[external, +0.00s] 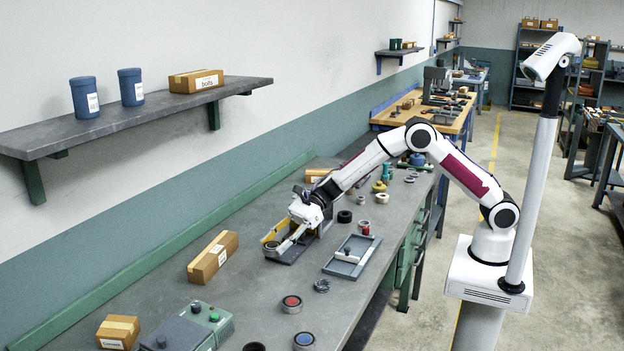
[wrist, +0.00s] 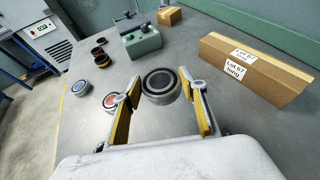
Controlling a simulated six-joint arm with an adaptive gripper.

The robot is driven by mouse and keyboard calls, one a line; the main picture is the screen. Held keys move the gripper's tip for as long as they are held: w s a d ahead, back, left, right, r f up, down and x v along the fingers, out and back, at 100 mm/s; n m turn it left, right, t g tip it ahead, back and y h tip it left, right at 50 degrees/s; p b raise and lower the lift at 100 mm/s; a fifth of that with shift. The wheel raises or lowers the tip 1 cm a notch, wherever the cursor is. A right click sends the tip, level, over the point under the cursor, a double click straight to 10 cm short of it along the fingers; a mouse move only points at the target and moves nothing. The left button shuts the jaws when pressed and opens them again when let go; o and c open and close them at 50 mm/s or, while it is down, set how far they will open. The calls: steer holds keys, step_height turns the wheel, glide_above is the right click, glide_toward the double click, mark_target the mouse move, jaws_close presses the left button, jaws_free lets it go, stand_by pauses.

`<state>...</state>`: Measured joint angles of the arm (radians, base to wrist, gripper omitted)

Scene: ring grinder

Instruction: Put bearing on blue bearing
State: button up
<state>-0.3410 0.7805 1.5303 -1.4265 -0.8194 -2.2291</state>
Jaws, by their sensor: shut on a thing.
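My gripper (external: 283,244) (wrist: 162,88) is shut on a grey bearing (wrist: 160,81) with a dark centre, held between the yellow-padded fingertips. In the external view this bearing (external: 271,250) is low over or near the bench, beside a grey fixture; I cannot tell whether it touches anything beneath. The blue bearing (external: 304,340), a metal ring with a blue centre, lies at the bench's near edge. It shows left of my fingers in the wrist view (wrist: 82,88). A similar red-centred bearing (external: 292,304) lies between, partly behind the left finger in the wrist view (wrist: 110,101).
A long cardboard box (external: 213,257) (wrist: 250,70) lies beside the bearings. A green-grey control box (external: 190,328) (wrist: 140,42) and a smaller carton (external: 119,332) stand farther along. A dark ring (wrist: 98,53), a notched ring (external: 321,285) and a grey tray (external: 352,256) also lie on the bench.

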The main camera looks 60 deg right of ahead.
steer(key=shift+a, duration=0.1)
steer(key=s+a+r+n+g, duration=0.1)
steer(key=s+a+n+g, duration=0.2)
steer(key=s+a, duration=0.8)
steer(key=r+n+g, duration=0.1)
steer(key=r+g, duration=0.1)
glide_above(307, 335)
steer(key=shift+f+y, duration=0.1)
steer(key=shift+y, duration=0.2)
steer(key=shift+f, duration=3.1)
steer(key=shift+f, duration=0.1)
steer(key=shift+f, duration=1.8)
steer(key=shift+f, duration=0.15)
